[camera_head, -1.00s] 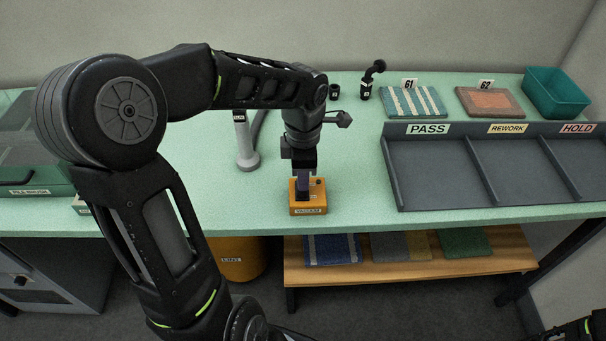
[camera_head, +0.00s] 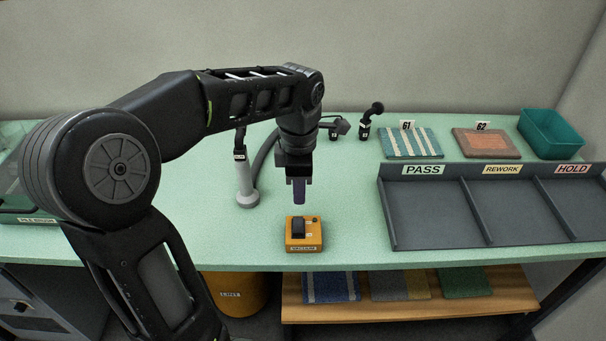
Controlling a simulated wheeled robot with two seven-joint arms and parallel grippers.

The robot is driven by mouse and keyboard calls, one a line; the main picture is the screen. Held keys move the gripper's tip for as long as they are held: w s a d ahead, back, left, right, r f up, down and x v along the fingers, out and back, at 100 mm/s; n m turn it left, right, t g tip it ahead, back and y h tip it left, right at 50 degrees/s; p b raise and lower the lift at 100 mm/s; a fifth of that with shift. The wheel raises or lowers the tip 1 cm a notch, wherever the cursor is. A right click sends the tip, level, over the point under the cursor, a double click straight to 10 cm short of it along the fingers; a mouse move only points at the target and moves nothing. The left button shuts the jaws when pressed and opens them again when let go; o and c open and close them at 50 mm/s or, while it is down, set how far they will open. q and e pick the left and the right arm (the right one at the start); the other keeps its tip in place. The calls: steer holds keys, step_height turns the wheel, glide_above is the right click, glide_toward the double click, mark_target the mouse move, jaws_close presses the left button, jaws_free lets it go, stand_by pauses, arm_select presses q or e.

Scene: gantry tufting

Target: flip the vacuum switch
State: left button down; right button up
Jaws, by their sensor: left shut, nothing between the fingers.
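The vacuum switch is a small orange box (camera_head: 303,243) labelled VACUUM, near the front edge of the green table. A black rocker (camera_head: 299,227) sits on its top; I cannot tell for sure which way it is tipped. My left gripper (camera_head: 299,200) points straight down above and slightly behind the box, apart from it. It is shut and empty. My right gripper is not in view.
A white and grey vacuum nozzle (camera_head: 245,182) with a dark hose stands left of my left gripper. A grey sorting tray (camera_head: 420,215) marked PASS, REWORK and HOLD lies to the right. Carpet samples (camera_head: 411,143) and a teal bin (camera_head: 552,132) are behind it.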

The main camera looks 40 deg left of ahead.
arm_select(q)
step_height(320, 180, up, 5)
steer(key=shift+r, duration=0.1)
stand_by(0.4)
